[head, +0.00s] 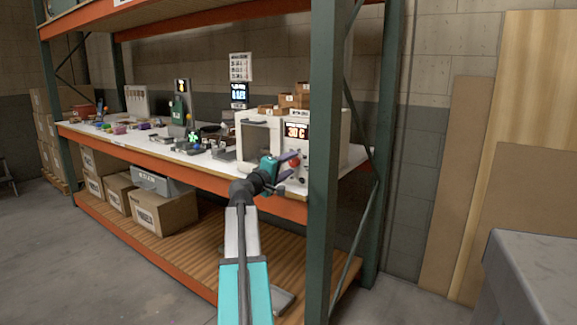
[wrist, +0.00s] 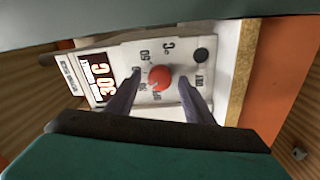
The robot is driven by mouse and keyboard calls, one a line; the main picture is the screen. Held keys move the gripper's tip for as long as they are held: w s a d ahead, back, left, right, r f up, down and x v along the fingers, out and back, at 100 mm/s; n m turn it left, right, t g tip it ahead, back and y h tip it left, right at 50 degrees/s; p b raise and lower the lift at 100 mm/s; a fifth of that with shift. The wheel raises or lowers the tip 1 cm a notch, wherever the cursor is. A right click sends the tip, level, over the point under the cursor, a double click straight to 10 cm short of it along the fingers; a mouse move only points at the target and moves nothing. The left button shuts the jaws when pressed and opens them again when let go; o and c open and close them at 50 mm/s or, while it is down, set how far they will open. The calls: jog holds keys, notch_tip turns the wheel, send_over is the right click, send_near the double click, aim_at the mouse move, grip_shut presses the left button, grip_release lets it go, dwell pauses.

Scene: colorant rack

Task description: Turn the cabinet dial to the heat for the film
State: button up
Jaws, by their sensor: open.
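The white cabinet (head: 262,138) stands at the right end of the shelf top, with a dark window in its front. Its right-hand panel has a lit display (head: 297,131) that reads 30 C; the display also shows in the wrist view (wrist: 97,75). Below it is the red dial (wrist: 160,77), with printed numbers around it, some too small to read. My gripper (head: 290,166) is in front of the panel. In the wrist view the two fingers (wrist: 157,92) are open, one on either side of the dial. I cannot tell whether they touch it.
A green rack post (head: 322,160) stands close on the right of my arm. Small boxes (head: 290,100) sit on top of the cabinet. Several small items lie along the shelf top to the left. Cardboard boxes (head: 165,212) stand on the lower shelf. The floor (head: 95,270) at front left is clear.

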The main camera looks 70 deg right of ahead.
jog(key=v, duration=1.3)
jog(key=shift+a+p, duration=0.35)
jog(key=shift+p, duration=0.1)
jog(key=shift+w, duration=0.1)
